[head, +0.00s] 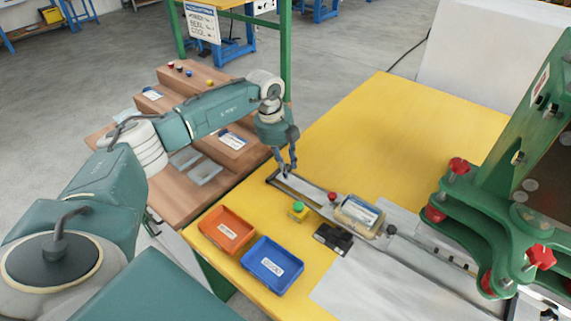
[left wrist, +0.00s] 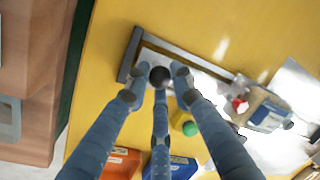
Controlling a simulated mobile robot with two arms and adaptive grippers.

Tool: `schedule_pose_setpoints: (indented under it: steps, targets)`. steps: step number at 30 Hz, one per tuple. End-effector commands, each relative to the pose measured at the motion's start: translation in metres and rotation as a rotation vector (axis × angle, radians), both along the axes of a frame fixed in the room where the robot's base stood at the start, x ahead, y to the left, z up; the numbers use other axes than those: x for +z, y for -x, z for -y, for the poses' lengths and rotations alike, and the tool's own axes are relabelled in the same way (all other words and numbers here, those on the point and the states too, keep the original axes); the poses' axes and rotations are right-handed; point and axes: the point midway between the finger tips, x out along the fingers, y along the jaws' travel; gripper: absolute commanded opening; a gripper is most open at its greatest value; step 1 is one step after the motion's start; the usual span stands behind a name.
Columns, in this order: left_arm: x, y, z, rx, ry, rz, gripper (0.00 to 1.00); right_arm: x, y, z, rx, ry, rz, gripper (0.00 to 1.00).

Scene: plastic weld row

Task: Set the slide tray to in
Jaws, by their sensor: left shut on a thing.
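The slide tray (head: 313,192) is a pale flat plate in a dark rail frame on the yellow table. It reaches out to the left from the green machine, its outer end far from it. A beige and grey part (head: 358,214) sits towards its machine end. My left gripper (head: 287,169) points down at the tray's outer end. In the left wrist view its fingers (left wrist: 159,77) are closed around a dark round knob (left wrist: 160,77) on the tray. My right gripper is not in view.
The green press (head: 500,220) with red knobs stands at the right. A green button box (head: 298,211), a black block (head: 333,238), an orange bin (head: 226,231) and a blue bin (head: 272,266) lie in front of the tray. The yellow table (head: 375,130) behind it is clear.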

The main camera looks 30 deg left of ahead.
Motion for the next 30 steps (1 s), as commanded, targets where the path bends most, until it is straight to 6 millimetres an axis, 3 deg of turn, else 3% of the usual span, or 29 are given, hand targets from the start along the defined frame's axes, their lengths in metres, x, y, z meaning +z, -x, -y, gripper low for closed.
schedule_pose_setpoints:
  steps: [5, 21, 30]
  targets:
    - [0.0, 0.002, 0.016, -0.005, 0.003, -0.003, 0.0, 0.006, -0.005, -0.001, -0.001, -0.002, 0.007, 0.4]
    - [0.0, 0.011, 0.128, -0.007, 0.003, -0.004, 0.0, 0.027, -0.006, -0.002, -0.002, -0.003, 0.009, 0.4]
    - [-0.001, 0.015, 0.166, -0.004, 0.002, -0.005, 0.0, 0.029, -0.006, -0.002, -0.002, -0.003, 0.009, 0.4]
